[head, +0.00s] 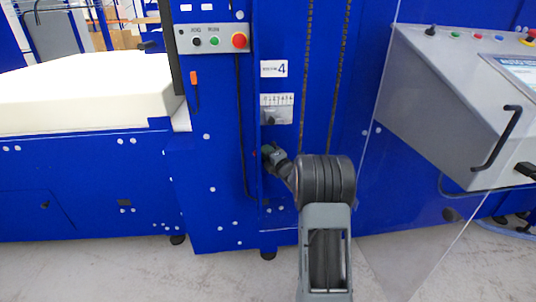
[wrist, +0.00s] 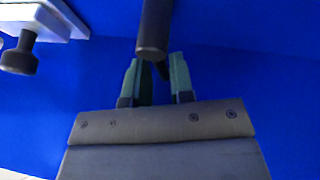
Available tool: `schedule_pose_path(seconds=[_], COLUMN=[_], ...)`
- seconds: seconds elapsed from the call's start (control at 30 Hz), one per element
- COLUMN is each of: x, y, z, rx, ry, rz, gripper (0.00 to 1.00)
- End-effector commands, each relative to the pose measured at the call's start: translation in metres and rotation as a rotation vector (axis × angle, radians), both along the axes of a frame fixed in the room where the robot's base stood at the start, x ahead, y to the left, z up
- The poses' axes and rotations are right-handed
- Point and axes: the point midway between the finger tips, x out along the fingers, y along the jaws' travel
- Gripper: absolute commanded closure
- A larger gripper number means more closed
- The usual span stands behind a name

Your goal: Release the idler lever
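The idler lever appears to be the dark rod (wrist: 153,28) in the wrist view, entering from the top edge with its rounded end near my fingertips. My gripper (wrist: 154,68) has two green-grey fingers that stand apart, with blue panel showing between them. The rod's end lies at the tip side of the gap; I cannot tell whether it touches either finger. A thin dark piece shows behind it. In the head view, my gripper (head: 272,154) is close to the blue machine front, below the scale plate (head: 277,101), and my wrist hides part of that area.
A dark knob (wrist: 20,54) by a white plate (wrist: 52,14) is at the wrist view's upper left. In the head view, a button panel (head: 213,39) is above, a clear sheet (head: 385,190) and grey console (head: 450,100) are right, and a white foam block (head: 85,92) is left.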

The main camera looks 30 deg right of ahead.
Motion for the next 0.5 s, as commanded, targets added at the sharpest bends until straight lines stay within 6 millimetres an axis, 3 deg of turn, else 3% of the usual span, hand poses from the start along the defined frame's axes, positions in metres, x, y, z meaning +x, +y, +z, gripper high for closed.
schedule_pose_path(seconds=[0.27, 0.5], x=[-0.011, -0.056], y=[-0.002, -0.008], z=[-0.001, -0.006], rx=[0.000, 0.000], ry=[0.002, 0.003], rz=[-0.001, -0.005], gripper=[0.78, 0.78])
